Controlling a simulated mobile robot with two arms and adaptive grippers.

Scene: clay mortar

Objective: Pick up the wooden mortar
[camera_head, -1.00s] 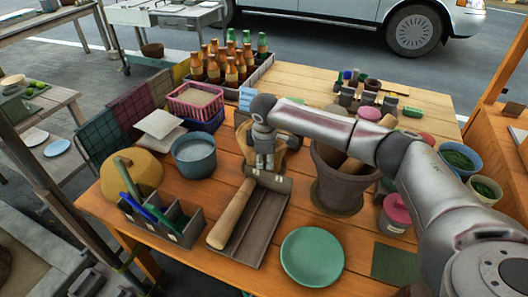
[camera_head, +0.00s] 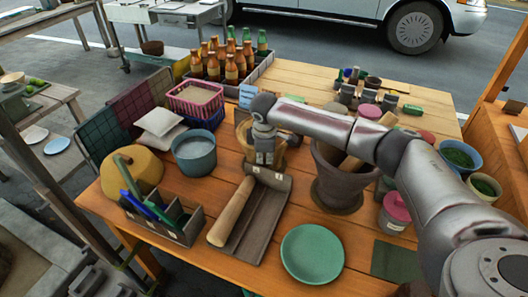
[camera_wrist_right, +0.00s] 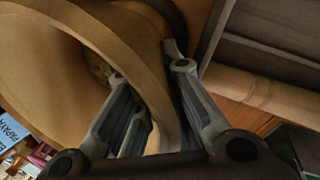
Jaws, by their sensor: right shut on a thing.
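The wooden mortar (camera_head: 280,153) is a tan bowl near the middle of the table in the head view, partly hidden behind my right gripper (camera_head: 264,163). In the right wrist view the mortar (camera_wrist_right: 45,75) fills the left side, with its thick curved rim running between the fingers of my right gripper (camera_wrist_right: 150,72). The gripper is shut on that rim, one finger inside the bowl and one outside. The mortar's base is hidden in the head view, so I cannot tell whether it touches the table. My left gripper is not in view.
A dark clay mortar (camera_head: 338,190) with a pestle stands close on the right. A wooden tray (camera_head: 262,222) with a wooden roller (camera_head: 231,211) lies in front. A blue-grey pot (camera_head: 195,155) is on the left. A green plate (camera_head: 312,254) lies at the front.

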